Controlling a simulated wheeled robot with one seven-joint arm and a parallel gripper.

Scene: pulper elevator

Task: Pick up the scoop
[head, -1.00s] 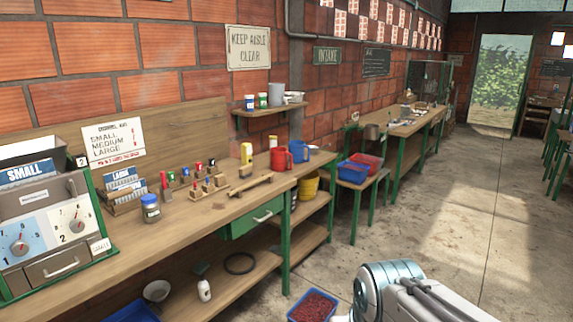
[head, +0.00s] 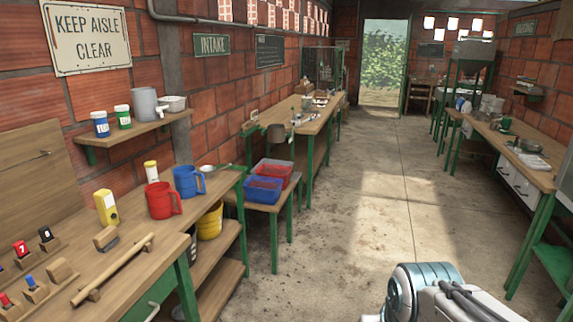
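A small metal item with a short handle (head: 208,168), possibly the scoop, lies on the near bench at its far end, behind the blue mug (head: 188,181). It is too small to be sure. Part of my white arm shows at the bottom right of the head view. My gripper is out of the picture, so its state does not show.
The near bench (head: 135,262) also carries a red mug (head: 162,200) and a yellow bottle (head: 105,207). Blue and red bins (head: 262,190) stand on a low table beyond. A second bench (head: 515,160) runs along the right. The concrete aisle (head: 370,210) between is clear.

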